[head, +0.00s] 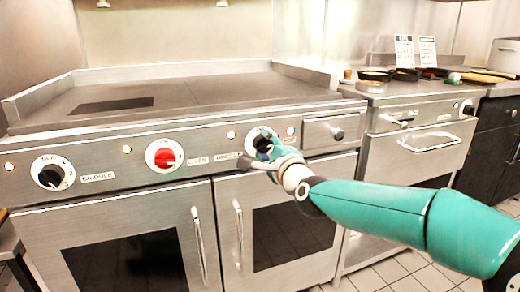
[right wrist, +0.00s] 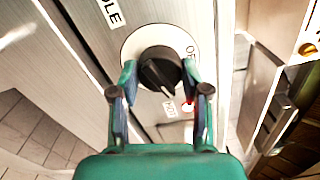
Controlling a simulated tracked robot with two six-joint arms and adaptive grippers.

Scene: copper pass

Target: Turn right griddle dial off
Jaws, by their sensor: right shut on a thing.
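The right griddle dial is a black knob (right wrist: 160,68) on a white round plate (right wrist: 132,45). In the head view its plate (head: 250,138) shows at the right end of the griddle's front panel, partly hidden by my gripper. My right gripper (right wrist: 159,77) is shut on the knob, one finger on each side. In the right wrist view, the knob's ridge appears to slant down and right, toward lettering below the knob. Part of an OFF mark shows at the plate's right. In the head view my right gripper (head: 266,152) reaches the dial from the right. My left gripper is out of view.
A red oven dial (head: 164,156) and a black left griddle dial (head: 50,175) sit on the same panel. Below are oven doors with upright handles (head: 199,245). A second steel unit (head: 420,145) with pans on top stands to the right. Tiled floor is at lower right.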

